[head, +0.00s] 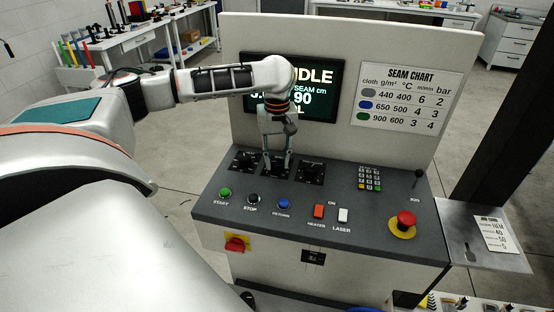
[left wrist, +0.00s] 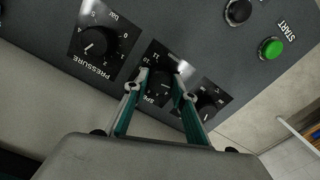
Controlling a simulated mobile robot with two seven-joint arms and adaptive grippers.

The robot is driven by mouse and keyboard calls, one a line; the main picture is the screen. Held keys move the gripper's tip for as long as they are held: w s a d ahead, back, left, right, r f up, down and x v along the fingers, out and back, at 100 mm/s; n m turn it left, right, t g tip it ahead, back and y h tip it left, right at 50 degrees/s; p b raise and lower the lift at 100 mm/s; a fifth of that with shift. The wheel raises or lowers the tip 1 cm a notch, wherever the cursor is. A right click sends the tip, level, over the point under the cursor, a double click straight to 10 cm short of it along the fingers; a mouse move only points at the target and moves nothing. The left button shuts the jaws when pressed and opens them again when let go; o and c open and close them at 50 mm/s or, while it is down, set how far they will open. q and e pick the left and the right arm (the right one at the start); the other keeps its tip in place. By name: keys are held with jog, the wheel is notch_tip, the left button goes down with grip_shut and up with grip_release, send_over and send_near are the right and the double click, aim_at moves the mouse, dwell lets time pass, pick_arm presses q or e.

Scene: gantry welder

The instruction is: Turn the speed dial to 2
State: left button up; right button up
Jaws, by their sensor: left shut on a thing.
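The control panel has a row of three black dials. My left gripper (head: 277,165) reaches down from above onto the middle one, the speed dial (left wrist: 164,86). In the left wrist view the gripper (left wrist: 158,77) has its two fingers on either side of the speed dial's knob, shut on it. The fingers cover part of its label and scale, so I cannot read its setting. The pressure dial (left wrist: 95,42) is beside it in the left wrist view, and it also shows in the head view (head: 311,172). My right gripper is in neither view.
Another dial (head: 243,159) sits close on the left. In front are the green start button (head: 225,192), black stop button (head: 252,198) and blue return button (head: 283,204). A red emergency button (head: 405,221) is at right. The display (head: 320,75) stands behind, partly hidden by my arm.

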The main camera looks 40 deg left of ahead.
aim_at(277, 161)
pick_arm(q)
jog(key=shift+r+n, duration=0.1)
jog(key=shift+n, duration=0.5)
jog(key=o, duration=1.1)
notch_tip(277, 161, up, 12)
jog(key=shift+f, duration=0.1)
dwell(0.4)
